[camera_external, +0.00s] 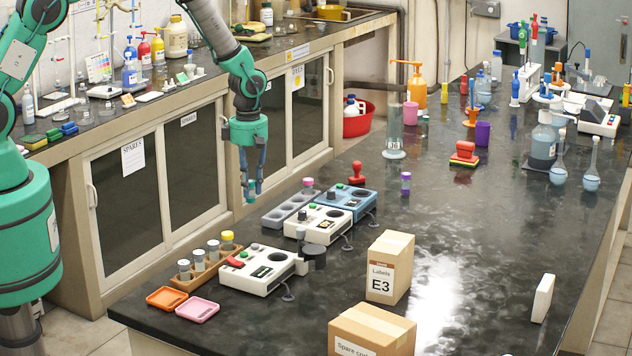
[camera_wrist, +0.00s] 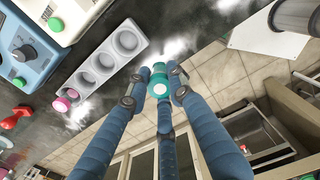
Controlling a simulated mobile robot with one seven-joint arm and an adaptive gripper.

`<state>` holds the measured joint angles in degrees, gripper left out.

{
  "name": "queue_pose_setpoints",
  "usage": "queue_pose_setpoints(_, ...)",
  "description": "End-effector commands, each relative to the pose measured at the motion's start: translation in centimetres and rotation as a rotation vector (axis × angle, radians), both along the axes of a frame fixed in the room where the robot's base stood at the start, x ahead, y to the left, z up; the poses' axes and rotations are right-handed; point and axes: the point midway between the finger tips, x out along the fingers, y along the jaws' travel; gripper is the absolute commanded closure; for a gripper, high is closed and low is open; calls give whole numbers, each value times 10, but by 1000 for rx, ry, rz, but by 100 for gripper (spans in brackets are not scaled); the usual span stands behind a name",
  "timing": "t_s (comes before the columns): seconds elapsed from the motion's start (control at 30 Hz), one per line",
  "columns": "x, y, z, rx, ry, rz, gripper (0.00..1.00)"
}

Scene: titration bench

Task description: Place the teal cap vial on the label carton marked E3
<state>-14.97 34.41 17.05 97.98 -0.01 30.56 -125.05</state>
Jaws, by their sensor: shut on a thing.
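The teal cap vial (camera_wrist: 159,88) is between the fingertips of my gripper (camera_wrist: 162,80) in the wrist view, its cap facing the camera. In the external view my gripper (camera_external: 252,190) points down, shut on the vial, left of the grey rack and out past the bench edge. The vial's body is mostly hidden there. The label carton marked E3 (camera_external: 401,272) stands upright on the dark bench, right of and nearer than my gripper. Its top looks bare.
The grey rack (camera_external: 275,219) holds a pink-capped vial (camera_external: 308,183) at one end; its other wells look empty. Control boxes (camera_external: 263,270) stand between my gripper and the carton. A second carton (camera_external: 372,326) stands in front of the E3 carton.

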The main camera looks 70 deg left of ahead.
Motion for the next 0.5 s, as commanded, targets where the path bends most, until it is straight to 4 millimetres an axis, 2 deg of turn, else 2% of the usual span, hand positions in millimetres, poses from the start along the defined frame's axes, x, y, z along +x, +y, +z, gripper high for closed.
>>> queue_pose_setpoints(0.27, 27, -65, 20, 0, -1, -239, 100)
queue_pose_setpoints(0.5, 49, -143, 42, -1, 1, -525, 100)
